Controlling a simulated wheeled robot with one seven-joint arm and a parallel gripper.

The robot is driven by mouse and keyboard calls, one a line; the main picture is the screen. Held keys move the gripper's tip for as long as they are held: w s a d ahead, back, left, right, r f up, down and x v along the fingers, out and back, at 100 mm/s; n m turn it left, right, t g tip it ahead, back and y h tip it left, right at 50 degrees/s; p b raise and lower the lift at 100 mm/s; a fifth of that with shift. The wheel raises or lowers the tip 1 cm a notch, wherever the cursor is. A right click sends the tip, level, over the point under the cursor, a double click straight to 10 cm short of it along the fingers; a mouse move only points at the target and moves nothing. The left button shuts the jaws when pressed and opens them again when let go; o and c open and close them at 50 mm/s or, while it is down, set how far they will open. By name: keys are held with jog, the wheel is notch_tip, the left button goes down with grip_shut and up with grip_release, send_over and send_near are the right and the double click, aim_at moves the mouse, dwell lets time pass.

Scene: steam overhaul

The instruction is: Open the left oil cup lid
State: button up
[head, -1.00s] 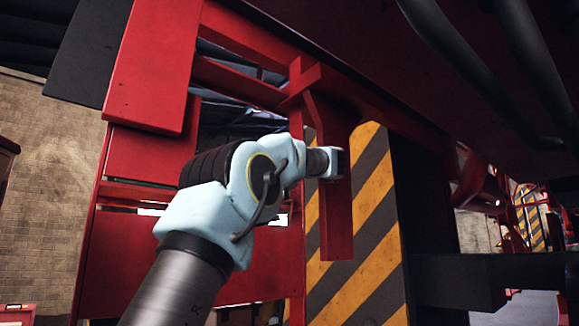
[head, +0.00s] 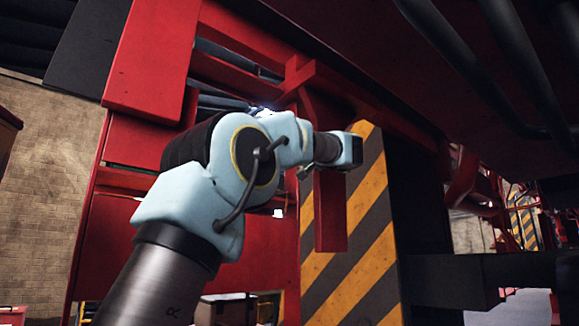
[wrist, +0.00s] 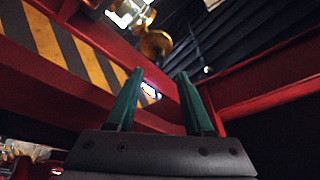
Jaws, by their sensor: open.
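My gripper (wrist: 160,72) shows in the wrist view with its two green fingers apart and nothing between them. A rounded golden thing (wrist: 155,45) appears beyond the fingertips, near the top middle of the wrist view. I cannot tell whether it is an oil cup or its lid. It is apart from the fingers. In the head view my arm reaches toward the red frame, and the fingers cannot be made out. No oil cup lid can be clearly identified in the head view.
Red beams (head: 317,210) stand close around my wrist. A yellow and black striped panel (head: 350,235) is just behind, with a dark post (head: 420,200) to its right. Dark pipes (head: 515,70) run overhead at right. A brick wall (head: 45,190) stands at left.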

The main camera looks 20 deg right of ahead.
jog(key=v, duration=0.2)
jog(key=shift+s+f+b, duration=0.1)
jog(key=shift+s+b, duration=0.2)
jog(key=shift+s, duration=0.05)
dwell(0.4)
